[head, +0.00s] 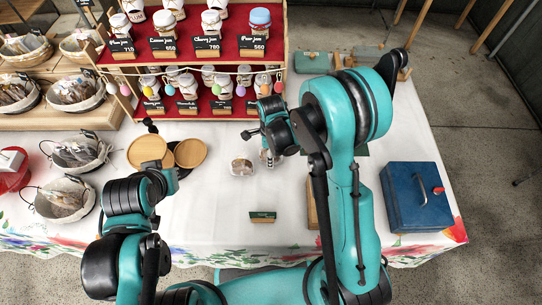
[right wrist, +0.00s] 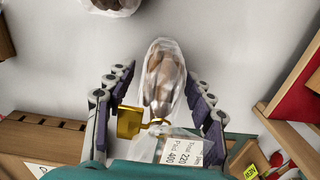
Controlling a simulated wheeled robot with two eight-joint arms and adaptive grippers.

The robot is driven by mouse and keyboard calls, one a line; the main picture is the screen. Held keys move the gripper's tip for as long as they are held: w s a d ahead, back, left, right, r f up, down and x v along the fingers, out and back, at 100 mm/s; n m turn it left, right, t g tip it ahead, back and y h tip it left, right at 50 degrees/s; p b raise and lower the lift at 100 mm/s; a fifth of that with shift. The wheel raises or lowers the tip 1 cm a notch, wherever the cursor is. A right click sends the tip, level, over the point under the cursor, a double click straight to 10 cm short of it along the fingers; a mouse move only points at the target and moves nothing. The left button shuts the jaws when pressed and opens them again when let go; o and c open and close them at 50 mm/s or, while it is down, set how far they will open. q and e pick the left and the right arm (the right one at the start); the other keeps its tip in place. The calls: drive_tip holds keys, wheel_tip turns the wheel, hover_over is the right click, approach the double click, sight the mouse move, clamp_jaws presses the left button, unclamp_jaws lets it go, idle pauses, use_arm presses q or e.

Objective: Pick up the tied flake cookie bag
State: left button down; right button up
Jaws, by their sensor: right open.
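The tied flake cookie bag (right wrist: 165,85) is a clear bag of brown flakes with a gold tie at its neck, seen in the right wrist view. My right gripper (right wrist: 157,88) is open, with one finger on each side of the bag. I cannot tell whether either finger touches it. In the head view my right gripper (head: 267,146) is over the middle of the table, and the bag is mostly hidden under it. My left gripper (head: 165,176) is beside the round wooden trays, and its fingers are not clear.
Another clear bag (head: 242,167) lies just left of my right gripper. The jar shelf (head: 225,58) stands behind. A blue cash box (head: 416,196) is to the right, and a small green sign (head: 262,216) is in front. White cloth is bare around the sign.

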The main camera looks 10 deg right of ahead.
drive_tip(key=shift+f, duration=0.15)
drive_tip(key=c, duration=0.8)
drive_tip(key=shift+c, duration=0.2)
